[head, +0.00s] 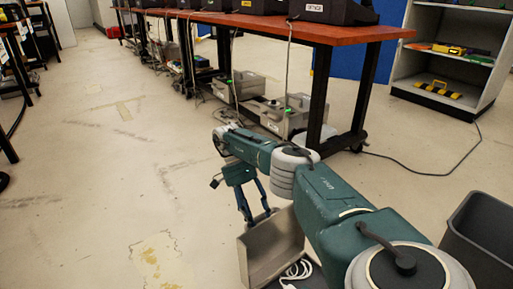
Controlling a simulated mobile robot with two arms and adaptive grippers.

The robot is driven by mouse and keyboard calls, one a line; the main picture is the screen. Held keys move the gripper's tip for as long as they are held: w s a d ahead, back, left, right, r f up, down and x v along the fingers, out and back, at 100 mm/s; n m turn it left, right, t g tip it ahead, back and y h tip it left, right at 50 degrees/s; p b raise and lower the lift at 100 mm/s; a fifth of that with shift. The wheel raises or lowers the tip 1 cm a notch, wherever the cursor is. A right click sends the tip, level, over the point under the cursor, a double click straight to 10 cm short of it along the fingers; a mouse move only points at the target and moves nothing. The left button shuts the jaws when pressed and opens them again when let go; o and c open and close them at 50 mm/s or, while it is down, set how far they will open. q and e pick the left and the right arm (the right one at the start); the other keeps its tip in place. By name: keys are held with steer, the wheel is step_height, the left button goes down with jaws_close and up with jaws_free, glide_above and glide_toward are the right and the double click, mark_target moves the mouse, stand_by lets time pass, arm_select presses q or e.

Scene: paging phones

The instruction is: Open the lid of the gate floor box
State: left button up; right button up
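A beige-grey floor box (262,262) stands on the floor at the bottom centre, partly cut off by the frame edge. A flat panel of it, which looks like its lid, stands up steeply. A white cable (297,271) lies coiled just right of this panel. My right gripper (258,217) points down at the panel's top edge, its two fingers apart with a gap between them. I cannot tell whether the fingertips touch the edge. My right arm hides the box's right side. My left gripper is not in view.
A long red-topped table (285,27) with black legs runs along the back, with grey boxes (285,112) and cables beneath. A grey bin (480,235) stands at the right. A shelf unit (455,50) is at the upper right. The floor at left is clear.

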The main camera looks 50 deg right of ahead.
steer(key=shift+w+r, duration=0.1)
steer(key=shift+w, duration=0.25)
steer(key=shift+r, duration=0.3)
step_height(320, 180, up, 9)
steer(key=shift+s+r, duration=0.15)
steer(key=shift+s, duration=0.05)
stand_by(0.7)
